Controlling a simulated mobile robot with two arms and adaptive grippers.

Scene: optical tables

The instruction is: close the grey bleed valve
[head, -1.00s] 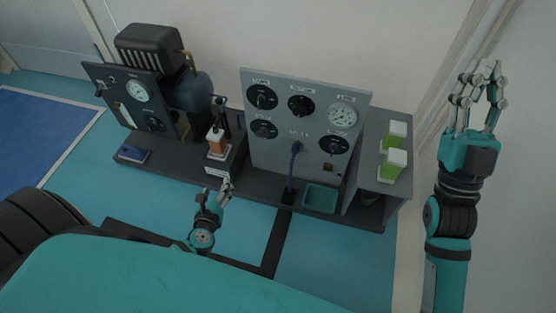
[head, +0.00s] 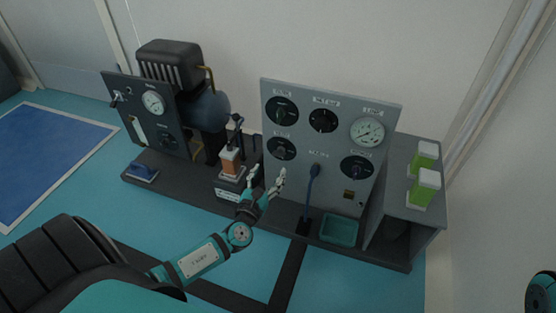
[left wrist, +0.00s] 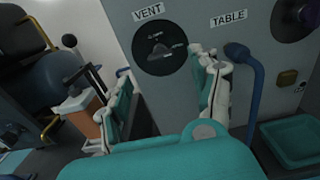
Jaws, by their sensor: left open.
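No label reading "bleed" is legible. A dark round dial labelled VENT (left wrist: 160,48) with a small grey handle is on the grey panel (left wrist: 110,30); in the head view it is the lower left dial (head: 281,148). The dial's small markings are too small to read. My left gripper (head: 267,185) is open and empty, just in front of and below this dial, apart from it. In the left wrist view its fingers (left wrist: 168,85) stand apart, with the dial beyond and between their tips. My right gripper's fingers are out of view.
A blue hose (head: 311,190) hangs from the TABLE port right of my left gripper. A teal tray (head: 340,231) and green-and-white bottles (head: 423,180) are further right.

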